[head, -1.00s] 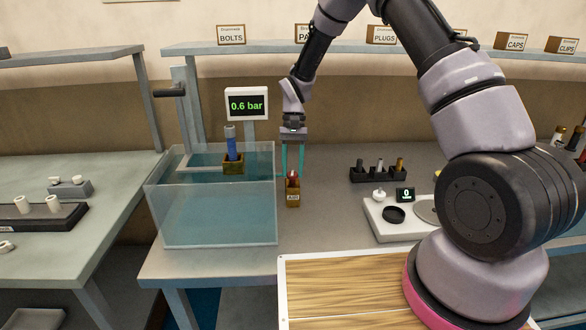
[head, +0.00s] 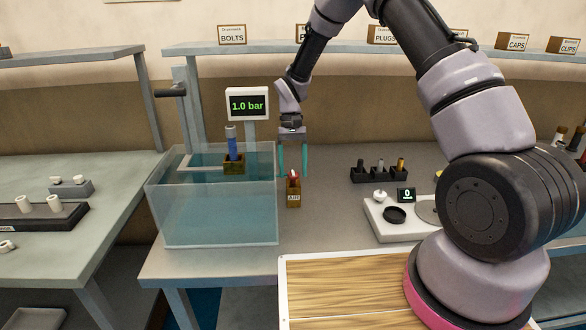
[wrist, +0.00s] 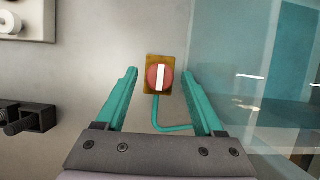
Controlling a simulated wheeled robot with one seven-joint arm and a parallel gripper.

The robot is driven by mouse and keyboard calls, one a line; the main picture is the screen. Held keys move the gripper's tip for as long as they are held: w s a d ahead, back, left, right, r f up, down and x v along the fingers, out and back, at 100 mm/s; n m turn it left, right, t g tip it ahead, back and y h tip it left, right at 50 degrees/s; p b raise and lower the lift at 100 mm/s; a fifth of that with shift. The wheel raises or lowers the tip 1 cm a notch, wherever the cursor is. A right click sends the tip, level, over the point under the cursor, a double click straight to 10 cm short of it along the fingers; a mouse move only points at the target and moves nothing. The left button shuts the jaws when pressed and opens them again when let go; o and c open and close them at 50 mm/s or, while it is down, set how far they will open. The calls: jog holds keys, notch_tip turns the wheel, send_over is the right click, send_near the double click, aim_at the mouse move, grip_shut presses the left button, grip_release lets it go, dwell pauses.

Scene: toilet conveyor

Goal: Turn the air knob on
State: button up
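The air knob (wrist: 160,78) is a round red knob with a white bar, on a small brown box. In the wrist view the white bar stands upright, in line with the view. In the head view the knob (head: 293,175) tops the box labelled AIR (head: 293,196), right of the water tank. My gripper (head: 293,174) points down over the box. Its teal fingers, also in the wrist view (wrist: 160,76), are apart, with nothing between them touching. The display (head: 247,105) reads 1.0 bar.
A glass water tank (head: 215,212) stands close left of the knob, with a blue part (head: 232,146) held above it. A black rack (head: 379,175) and a white scale (head: 401,226) stand to the right. Bare table lies between the box and rack.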

dwell(0.3)
jog(key=v, duration=1)
jog(key=shift+w+r, duration=0.2)
jog(key=shift+r, duration=0.15)
